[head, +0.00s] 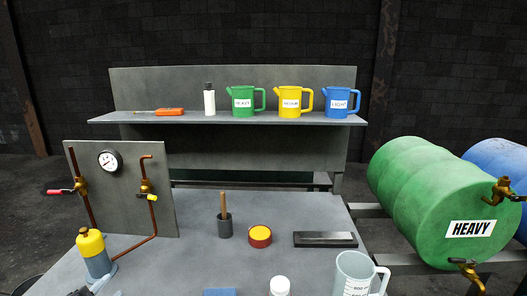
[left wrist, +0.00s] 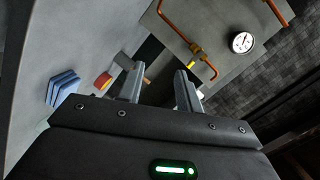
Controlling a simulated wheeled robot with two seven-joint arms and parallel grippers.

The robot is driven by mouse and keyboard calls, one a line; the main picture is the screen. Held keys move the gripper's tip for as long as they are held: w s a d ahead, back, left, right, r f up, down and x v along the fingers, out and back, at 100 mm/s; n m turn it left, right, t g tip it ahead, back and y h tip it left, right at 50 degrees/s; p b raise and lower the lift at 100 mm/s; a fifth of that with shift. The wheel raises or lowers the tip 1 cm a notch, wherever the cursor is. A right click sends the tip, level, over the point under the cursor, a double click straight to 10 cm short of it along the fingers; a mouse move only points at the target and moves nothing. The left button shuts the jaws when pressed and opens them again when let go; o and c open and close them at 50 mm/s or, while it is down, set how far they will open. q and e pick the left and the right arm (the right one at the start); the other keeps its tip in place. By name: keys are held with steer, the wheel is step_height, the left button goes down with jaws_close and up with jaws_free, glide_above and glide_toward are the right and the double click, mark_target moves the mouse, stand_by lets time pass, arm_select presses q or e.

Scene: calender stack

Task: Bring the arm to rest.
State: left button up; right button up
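My left gripper (head: 96,289) only just shows at the bottom left edge of the head view, below the yellow-topped grey container (head: 91,255). In the left wrist view, my left gripper (left wrist: 158,85) has its two fingers apart, with nothing held between them. Beyond the fingers, the gauge panel (left wrist: 215,15) and the grey bench top (left wrist: 75,35) show at a tilt. My right gripper is in neither view.
The bench (head: 195,262) holds a gauge panel with copper pipes (head: 130,205), a cup with a wooden handle (head: 225,228), a red-yellow tin (head: 260,237), a dark block (head: 325,240) and a clear jug (head: 352,275). Coloured jugs stand on the shelf (head: 150,119). A green drum (head: 425,205) lies right.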

arm_select(q)
steer(key=s+d+f+n+g+h, duration=0.1)
steer(key=s+d+f+n+g, duration=0.5)
steer(key=s+f, duration=0.5)
steer(key=s+d+f+n+g+h, duration=0.1)
steer(key=s+d+f+n+g, duration=0.3)
steer(key=s+d+f, duration=0.55)
step_height(320, 180, down, 32)
steer(key=s+a+m+g+b, duration=0.1)
steer(key=s+a+g+b, duration=0.15)
steer(key=b, duration=0.25)
steer(key=s+a+f+g+b, duration=0.1)
steer(key=s+a+f+b, duration=0.2)
steer(key=s+f, duration=1.3)
step_height(320, 180, down, 3)
steer(key=shift+a+f, duration=0.2)
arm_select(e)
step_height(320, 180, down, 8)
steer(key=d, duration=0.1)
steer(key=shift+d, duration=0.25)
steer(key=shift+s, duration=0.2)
